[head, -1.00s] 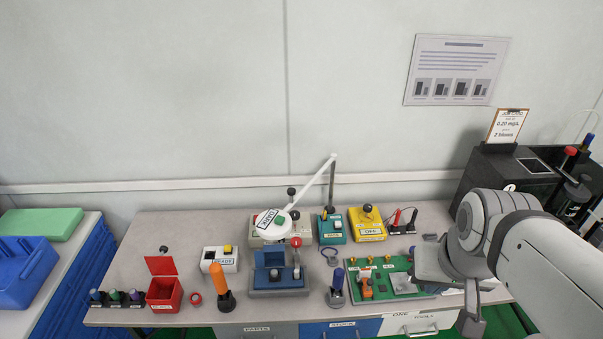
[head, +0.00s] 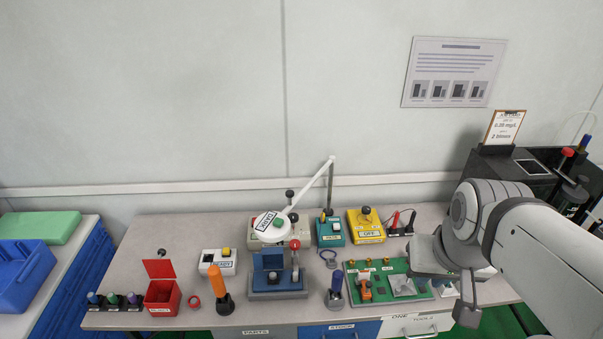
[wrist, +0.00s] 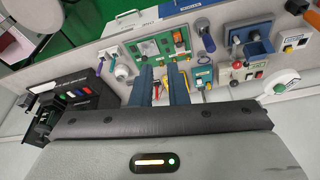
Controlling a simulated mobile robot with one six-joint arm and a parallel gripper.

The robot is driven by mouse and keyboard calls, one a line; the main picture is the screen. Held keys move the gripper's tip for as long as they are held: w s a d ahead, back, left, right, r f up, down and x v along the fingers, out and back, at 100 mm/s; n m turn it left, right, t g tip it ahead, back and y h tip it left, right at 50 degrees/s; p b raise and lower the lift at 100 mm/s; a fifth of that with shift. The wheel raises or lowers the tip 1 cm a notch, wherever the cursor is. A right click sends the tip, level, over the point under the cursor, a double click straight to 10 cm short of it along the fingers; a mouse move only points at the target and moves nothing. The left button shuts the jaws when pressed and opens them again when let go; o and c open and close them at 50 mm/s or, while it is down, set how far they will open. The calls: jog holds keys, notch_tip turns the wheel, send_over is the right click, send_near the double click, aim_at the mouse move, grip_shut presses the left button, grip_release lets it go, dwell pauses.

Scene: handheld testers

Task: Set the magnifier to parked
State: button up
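The magnifier (head: 272,224) is a white round head on a thin white jointed arm at the back middle of the bench in the head view. A label lies on the head, too small to read surely. It also shows at the right edge of the wrist view (wrist: 286,84). My gripper (wrist: 160,74) shows as two dark blue fingers standing apart with nothing between them, so it is open. It is well to the right of the magnifier; in the head view my arm covers the bench's right end and hides the fingertips.
Below the magnifier stand a beige box (head: 298,232) with a red knob and a blue fixture (head: 279,285). A teal box (head: 330,231), yellow box (head: 366,226) and green board (head: 412,289) lie between it and my arm. An orange-handled tool (head: 217,284) stands to the left.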

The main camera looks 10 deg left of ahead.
jog(key=o, duration=0.6)
jog(key=w+a+n+b, duration=0.1)
jog(key=w+a, duration=0.2)
jog(key=w, duration=0.1)
jog(key=w+a+r+n+b, duration=0.1)
jog(key=w+a, duration=0.3)
jog(key=w, duration=0.1)
jog(key=w+a+n+y+b, duration=0.1)
jog(key=w+a+b, duration=0.1)
jog(key=w, duration=0.3)
jog(key=shift+w+a+r, duration=0.2)
jog(key=shift+a+r, duration=0.05)
jog(key=shift+a, duration=0.45)
jog(key=shift+c, duration=0.2)
jog(key=n+y+b, duration=0.1)
jog(key=n+b, duration=0.2)
send_near(290, 192)
jog(key=shift+t, duration=0.3)
jog(key=x, duration=0.8)
jog(key=shift+s, duration=0.3)
grip_shut()
